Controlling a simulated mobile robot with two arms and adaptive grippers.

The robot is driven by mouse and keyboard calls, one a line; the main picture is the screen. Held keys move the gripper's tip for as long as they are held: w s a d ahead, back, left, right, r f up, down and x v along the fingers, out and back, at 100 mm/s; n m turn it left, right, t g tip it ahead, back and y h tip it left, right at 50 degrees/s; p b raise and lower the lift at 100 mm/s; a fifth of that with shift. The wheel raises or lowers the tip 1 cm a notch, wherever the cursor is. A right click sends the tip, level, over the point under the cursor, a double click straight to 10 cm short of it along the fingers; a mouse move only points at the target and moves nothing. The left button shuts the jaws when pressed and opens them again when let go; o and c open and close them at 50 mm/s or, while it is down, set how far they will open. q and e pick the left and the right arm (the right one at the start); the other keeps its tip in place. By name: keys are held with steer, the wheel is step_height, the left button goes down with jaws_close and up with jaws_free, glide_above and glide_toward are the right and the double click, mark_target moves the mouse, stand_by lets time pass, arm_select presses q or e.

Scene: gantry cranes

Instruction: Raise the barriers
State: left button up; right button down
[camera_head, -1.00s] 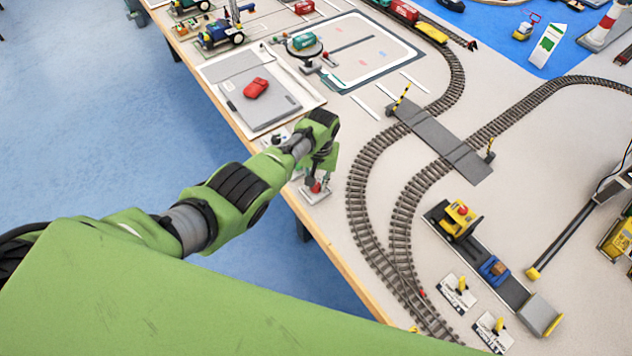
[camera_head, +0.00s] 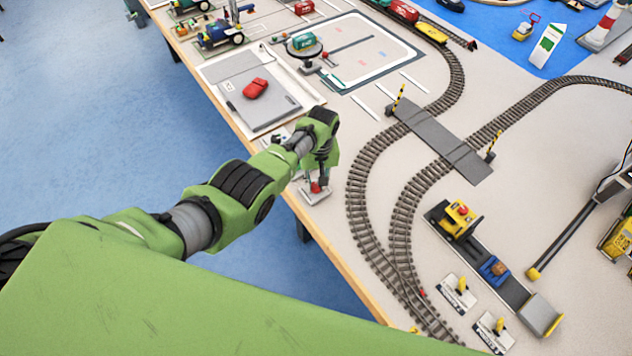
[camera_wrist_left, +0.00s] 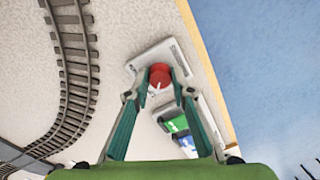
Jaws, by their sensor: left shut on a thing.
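Two yellow-and-black striped barriers stand at the grey crossing (camera_head: 445,140) over the tracks. The far barrier (camera_head: 398,98) and the near barrier (camera_head: 494,145) both point steeply upward, slightly tilted. My left gripper (camera_head: 320,180) is at the table's left edge, low over a small pale plate (camera_head: 318,198). A red knob (camera_head: 315,188) sits on this plate. In the left wrist view the fingers of my left gripper (camera_wrist_left: 159,88) are shut on the red knob (camera_wrist_left: 160,75), one on each side. My right gripper is not in view.
A grey panel with a red car (camera_head: 256,88) and a turntable with a green wagon (camera_head: 304,42) lie beyond my gripper. Curved train tracks (camera_head: 360,190) run to its right. Two small lever plates (camera_head: 457,293) stand near the front. The table edge drops to blue floor.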

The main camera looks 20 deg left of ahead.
arm_select(q)
steer(key=o, duration=1.1)
step_height(320, 180, up, 12)
steer(key=shift+w+d, duration=0.15)
steer(key=shift+d, duration=0.15)
